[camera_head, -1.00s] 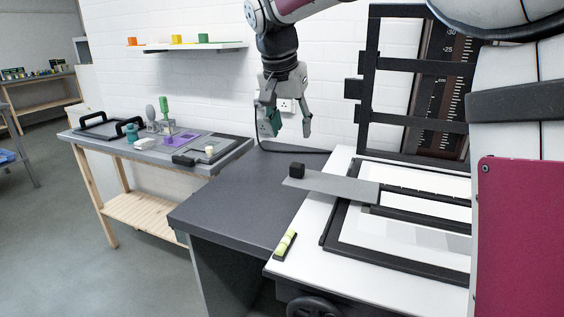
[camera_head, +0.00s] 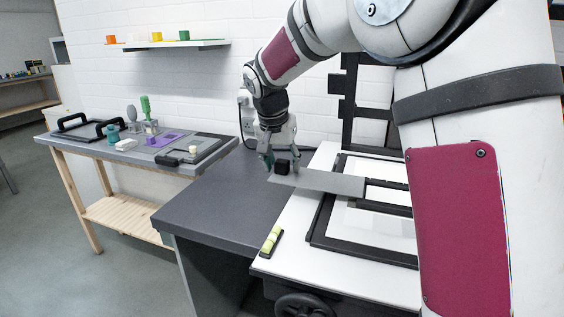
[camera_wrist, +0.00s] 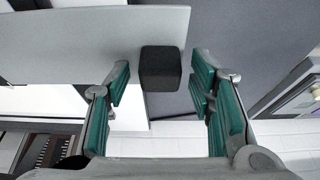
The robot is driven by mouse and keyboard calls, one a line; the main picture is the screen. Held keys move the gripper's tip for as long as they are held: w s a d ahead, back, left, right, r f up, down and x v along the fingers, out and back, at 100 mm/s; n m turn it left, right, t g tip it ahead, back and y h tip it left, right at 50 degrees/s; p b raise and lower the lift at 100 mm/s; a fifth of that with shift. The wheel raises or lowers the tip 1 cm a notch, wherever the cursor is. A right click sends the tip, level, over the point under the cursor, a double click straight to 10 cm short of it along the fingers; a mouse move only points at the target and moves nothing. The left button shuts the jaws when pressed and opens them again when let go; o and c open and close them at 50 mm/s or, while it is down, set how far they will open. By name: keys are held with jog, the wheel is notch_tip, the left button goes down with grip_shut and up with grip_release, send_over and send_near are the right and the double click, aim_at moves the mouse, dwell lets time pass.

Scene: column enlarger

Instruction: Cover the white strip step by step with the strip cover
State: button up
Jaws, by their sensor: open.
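The strip cover (camera_head: 335,182) is a flat grey plate with a black block knob (camera_head: 283,167) at its left end. Its right end lies over the black frame and its left end juts out past the white board. A white strip (camera_head: 386,195) shows right of the cover between dark bars; my arm hides its right part. My gripper (camera_head: 281,160) is open at the knob. In the wrist view, the knob (camera_wrist: 160,68) sits between the spread fingers, with gaps on both sides, and the cover (camera_wrist: 90,35) extends to the left.
A black frame (camera_head: 325,237) holds a white sheet (camera_head: 360,228) on the white board. A small case with yellow-green pieces (camera_head: 271,240) lies at the board's left edge. The dark bench (camera_head: 215,205) beside it is clear. A side table with tools (camera_head: 150,145) stands left.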

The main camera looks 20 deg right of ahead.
aim_at(304, 174)
jog(key=shift+c, duration=0.3)
grip_shut()
jog(key=shift+s+d, duration=0.8)
jog(key=shift+d, duration=0.3)
jog(key=shift+s+d, duration=0.75)
jog(key=shift+d, duration=0.35)
jog(key=shift+o, duration=0.3)
grip_release()
jog(key=shift+r, duration=0.1)
